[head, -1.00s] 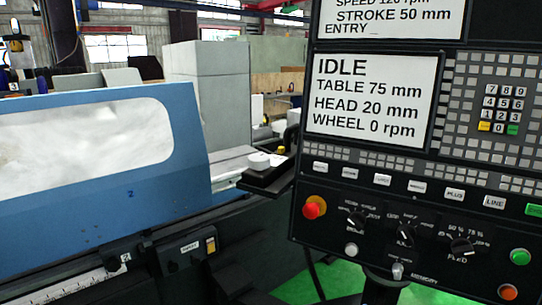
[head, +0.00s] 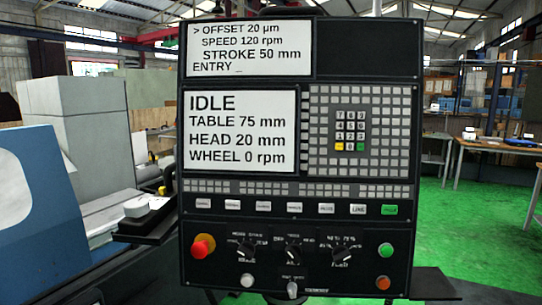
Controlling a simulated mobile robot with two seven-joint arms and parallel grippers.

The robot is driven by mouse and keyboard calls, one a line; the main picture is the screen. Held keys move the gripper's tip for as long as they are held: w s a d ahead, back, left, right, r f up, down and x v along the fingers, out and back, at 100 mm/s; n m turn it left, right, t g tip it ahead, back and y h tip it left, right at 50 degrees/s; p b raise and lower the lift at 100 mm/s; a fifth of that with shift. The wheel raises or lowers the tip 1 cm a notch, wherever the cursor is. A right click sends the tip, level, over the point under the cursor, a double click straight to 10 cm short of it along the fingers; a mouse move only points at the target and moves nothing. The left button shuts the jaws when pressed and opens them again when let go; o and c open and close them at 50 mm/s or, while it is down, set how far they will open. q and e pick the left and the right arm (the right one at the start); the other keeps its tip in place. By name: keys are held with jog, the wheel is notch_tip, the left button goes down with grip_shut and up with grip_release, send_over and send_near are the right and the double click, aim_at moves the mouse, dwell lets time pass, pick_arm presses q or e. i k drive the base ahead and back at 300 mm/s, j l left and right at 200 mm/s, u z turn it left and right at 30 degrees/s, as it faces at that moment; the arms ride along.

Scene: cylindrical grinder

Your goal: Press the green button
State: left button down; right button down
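A round green button (head: 385,250) sits at the lower right of the black control panel (head: 345,190) in the head view. An orange round button (head: 383,282) is just below it. The panel also has a green rectangular key (head: 389,209) at the right end of a row of pale keys, and a small green key (head: 361,147) on the number keypad. The panel's screen (head: 240,132) reads IDLE. Neither of my grippers shows in the head view.
A red mushroom knob (head: 202,247) on a yellow base is at the panel's lower left, with several black rotary dials (head: 293,252) beside it. The blue machine cover (head: 35,215) stands at left. A wooden workbench (head: 490,146) stands behind at right on green floor.

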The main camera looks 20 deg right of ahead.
aim_at(386, 251)
jog(key=z, duration=1.5)
